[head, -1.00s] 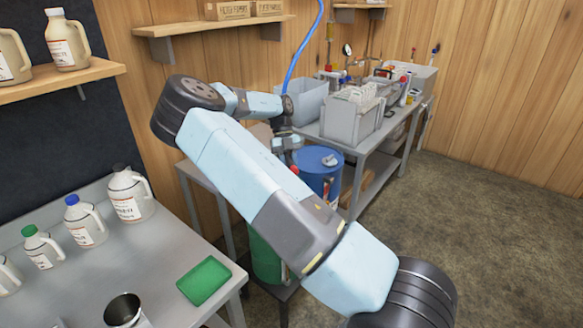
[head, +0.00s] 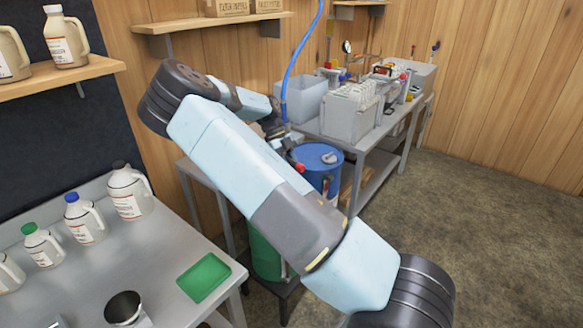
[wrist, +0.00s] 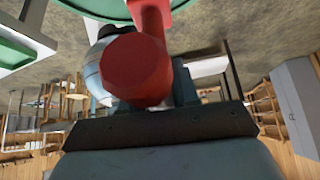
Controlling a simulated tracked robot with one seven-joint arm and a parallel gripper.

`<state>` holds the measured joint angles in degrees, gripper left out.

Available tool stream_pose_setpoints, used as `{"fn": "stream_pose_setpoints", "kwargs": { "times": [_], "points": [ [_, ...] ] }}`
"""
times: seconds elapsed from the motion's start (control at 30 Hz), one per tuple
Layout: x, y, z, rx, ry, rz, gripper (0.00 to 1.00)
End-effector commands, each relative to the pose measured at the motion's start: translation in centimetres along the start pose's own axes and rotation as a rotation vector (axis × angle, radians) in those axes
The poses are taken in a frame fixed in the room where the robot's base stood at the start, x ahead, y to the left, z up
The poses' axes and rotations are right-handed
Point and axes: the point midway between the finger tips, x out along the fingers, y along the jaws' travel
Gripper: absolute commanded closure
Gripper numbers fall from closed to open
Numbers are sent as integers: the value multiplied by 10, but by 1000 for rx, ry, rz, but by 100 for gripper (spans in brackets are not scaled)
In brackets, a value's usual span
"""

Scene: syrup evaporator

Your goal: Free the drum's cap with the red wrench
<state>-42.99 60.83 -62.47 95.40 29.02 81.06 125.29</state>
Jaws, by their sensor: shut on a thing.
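The blue drum (head: 322,178) stands behind my arm in the head view. A small pale cap (head: 329,158) shows on its top. The red wrench (wrist: 135,68) fills the upper middle of the wrist view, its thick rounded end facing the camera. My gripper (wrist: 150,100) is shut on it. In the head view a small red part of the wrench (head: 299,167) shows at the drum's left edge; my arm hides most of my gripper there. I cannot tell whether the wrench touches the cap.
A green drum (head: 266,258) stands in front, partly behind my arm. A steel table with jugs, a green tray (head: 203,277) and a metal cup (head: 124,308) is at left. A bench with grey bins (head: 350,118) is behind. The floor at right is clear.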

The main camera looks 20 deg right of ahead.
Motion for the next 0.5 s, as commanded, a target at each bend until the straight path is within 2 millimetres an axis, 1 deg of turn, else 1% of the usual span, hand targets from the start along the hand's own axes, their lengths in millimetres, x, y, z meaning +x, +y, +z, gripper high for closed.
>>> {"fn": "stream_pose_setpoints", "kwargs": {
  "times": [0.1, 0.4, 0.5],
  "points": [
    [0, 0, 0, -55, -1, -37, 100],
    [0, 0, 0, -67, 0, -46, 100],
    [0, 0, 0, -140, -1, -93, 100]
  ]
}}
